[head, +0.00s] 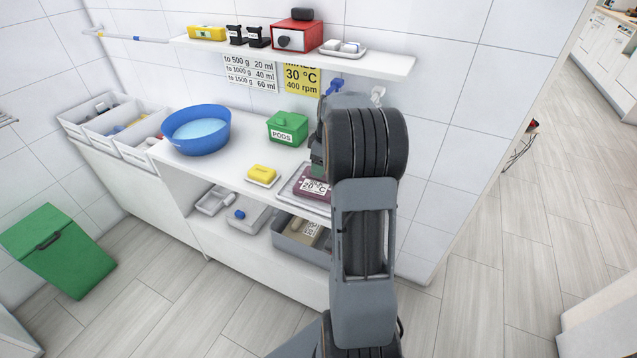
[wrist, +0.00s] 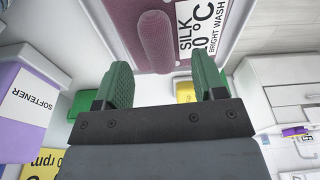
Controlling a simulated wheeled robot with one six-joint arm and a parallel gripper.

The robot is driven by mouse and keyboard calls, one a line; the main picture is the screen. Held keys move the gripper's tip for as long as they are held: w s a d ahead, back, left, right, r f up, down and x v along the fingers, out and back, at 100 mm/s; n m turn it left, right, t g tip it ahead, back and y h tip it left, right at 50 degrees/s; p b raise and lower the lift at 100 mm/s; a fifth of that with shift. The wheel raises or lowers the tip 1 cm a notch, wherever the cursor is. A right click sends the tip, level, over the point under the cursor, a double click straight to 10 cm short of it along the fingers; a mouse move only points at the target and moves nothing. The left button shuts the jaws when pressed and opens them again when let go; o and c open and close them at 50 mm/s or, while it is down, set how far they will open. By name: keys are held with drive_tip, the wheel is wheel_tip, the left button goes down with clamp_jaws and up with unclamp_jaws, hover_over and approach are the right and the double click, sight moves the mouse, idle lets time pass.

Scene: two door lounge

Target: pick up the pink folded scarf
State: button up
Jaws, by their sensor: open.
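The pink folded scarf (wrist: 157,38) shows at the top middle of the wrist view as a mauve, ribbed, raised roll. It lies on a mauve surface beside a white "SILK" label (wrist: 205,22). In the head view a mauve patch (head: 298,187) with this label lies on a shallow tray on the counter, partly hidden by my arm. My gripper (wrist: 163,84) has two green fingers spread apart with nothing between them. The roll lies beyond the fingertips, roughly centred between them, and apart from them. In the head view my gripper (head: 317,161) is mostly hidden behind my wrist.
On the counter (head: 215,165) stand a yellow block (head: 262,174), a green PODS box (head: 287,128) and a blue basin (head: 196,130). A wall shelf (head: 380,61) hangs above. Grey trays (head: 290,240) sit below. A green bin (head: 60,250) stands left on the floor.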

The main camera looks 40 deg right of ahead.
sight(318, 181)
drive_tip(key=shift+w+a+f, duration=0.1)
drive_tip(key=shift+w+f, duration=0.05)
drive_tip(key=shift+f, duration=0.7)
drive_tip(key=shift+w+a+f, duration=0.1)
drive_tip(key=shift+f, duration=0.75)
drive_tip(key=shift+c, duration=0.2)
drive_tip(key=c, duration=1)
drive_tip(key=shift+r, duration=0.1)
